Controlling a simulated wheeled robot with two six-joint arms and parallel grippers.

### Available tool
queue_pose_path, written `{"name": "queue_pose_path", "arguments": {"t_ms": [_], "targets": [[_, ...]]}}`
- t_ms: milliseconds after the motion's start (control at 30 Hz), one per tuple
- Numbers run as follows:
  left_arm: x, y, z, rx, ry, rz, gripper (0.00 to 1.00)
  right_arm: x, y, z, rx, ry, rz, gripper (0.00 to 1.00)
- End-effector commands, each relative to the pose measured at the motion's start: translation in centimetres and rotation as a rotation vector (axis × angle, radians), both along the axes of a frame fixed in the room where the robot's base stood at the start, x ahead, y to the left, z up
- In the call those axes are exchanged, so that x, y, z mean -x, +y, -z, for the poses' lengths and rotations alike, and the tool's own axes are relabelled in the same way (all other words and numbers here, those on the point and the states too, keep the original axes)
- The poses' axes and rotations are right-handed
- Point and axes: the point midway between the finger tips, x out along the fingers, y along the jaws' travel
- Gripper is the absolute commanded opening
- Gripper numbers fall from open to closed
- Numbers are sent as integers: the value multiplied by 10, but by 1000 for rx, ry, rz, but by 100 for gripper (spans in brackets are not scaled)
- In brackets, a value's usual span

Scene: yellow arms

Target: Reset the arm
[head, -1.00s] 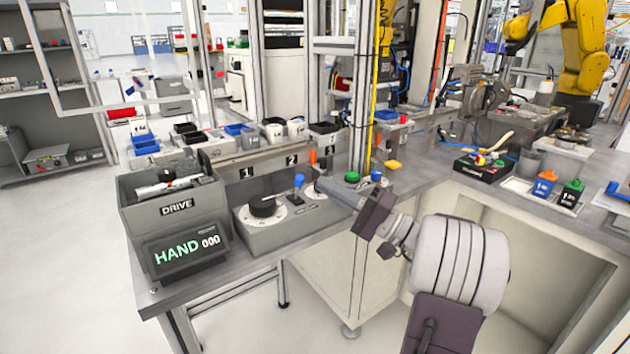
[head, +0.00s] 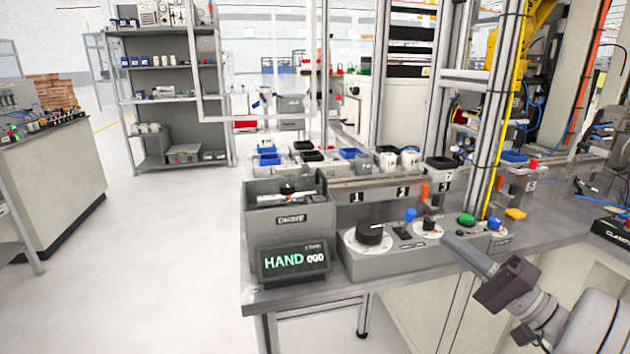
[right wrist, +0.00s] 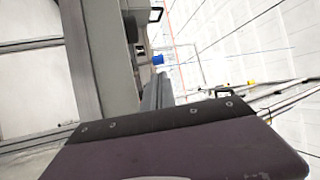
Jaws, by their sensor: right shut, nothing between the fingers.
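My right arm comes in from the lower right in the head view. Its gripper (head: 449,241) is shut and empty, with the grey fingers pointing up and left towards the right part of the grey control box (head: 400,262). I cannot tell whether the fingertips touch the box. In the right wrist view the dark gripper body fills the bottom, and the shut fingers (right wrist: 158,88) point up near a blue knob (right wrist: 158,60). My left gripper is not in view.
The control box has a black dial (head: 370,232) and a blue-topped lever (head: 410,215). A grey bin (head: 290,222) and a display (head: 293,261) reading HAND stand left of it on the bench. A shelf rack (head: 168,75) stands behind.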

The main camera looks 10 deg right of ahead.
Motion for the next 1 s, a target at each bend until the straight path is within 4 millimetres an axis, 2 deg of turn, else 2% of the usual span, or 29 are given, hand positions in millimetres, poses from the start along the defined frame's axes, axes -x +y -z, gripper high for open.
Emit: {"name": "queue_pose_path", "arguments": {"t_ms": [67, 100, 167, 200, 233, 300, 367, 400, 467, 500, 567, 633, 700, 767, 867, 900, 967, 1000], "targets": [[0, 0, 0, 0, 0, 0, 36, -13, 45, -7, 19, -11, -119, 0], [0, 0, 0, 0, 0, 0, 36, -18, 77, -11, 28, -18, -200, 0], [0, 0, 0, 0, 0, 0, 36, -16, 130, -9, 47, -1, -345, 0], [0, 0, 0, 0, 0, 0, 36, -10, 164, -1, 73, 33, -442, 0], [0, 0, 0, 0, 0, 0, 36, -4, 189, 8, 100, 69, -513, 0], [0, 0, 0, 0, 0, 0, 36, 18, 241, 38, 176, 188, -675, 0], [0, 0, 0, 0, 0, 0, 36, 44, 279, 70, 268, 312, -804, 0], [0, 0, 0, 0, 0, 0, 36, 65, 299, 94, 345, 403, -883, 0], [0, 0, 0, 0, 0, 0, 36, 100, 317, 134, 486, 545, -984, 0], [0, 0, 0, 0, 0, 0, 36, 123, 321, 161, 596, 636, -1036, 0], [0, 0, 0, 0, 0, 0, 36, 153, 315, 200, 777, 759, -1080, 0], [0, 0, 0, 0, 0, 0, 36, 177, 293, 241, 1000, 868, -1080, 0], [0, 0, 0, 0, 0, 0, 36, 187, 263, 273, 1215, 941, -1024, 0], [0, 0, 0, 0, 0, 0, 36, 183, 233, 294, 1377, 976, -941, 0], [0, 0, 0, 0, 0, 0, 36, 162, 188, 316, 1573, 996, -748, 0], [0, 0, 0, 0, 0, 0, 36, 148, 174, 321, 1628, 987, -661, 0], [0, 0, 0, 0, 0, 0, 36, 121, 162, 322, 1666, 959, -513, 0], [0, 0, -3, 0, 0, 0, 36, 110, 162, 318, 1614, 992, -419, 0]]}}
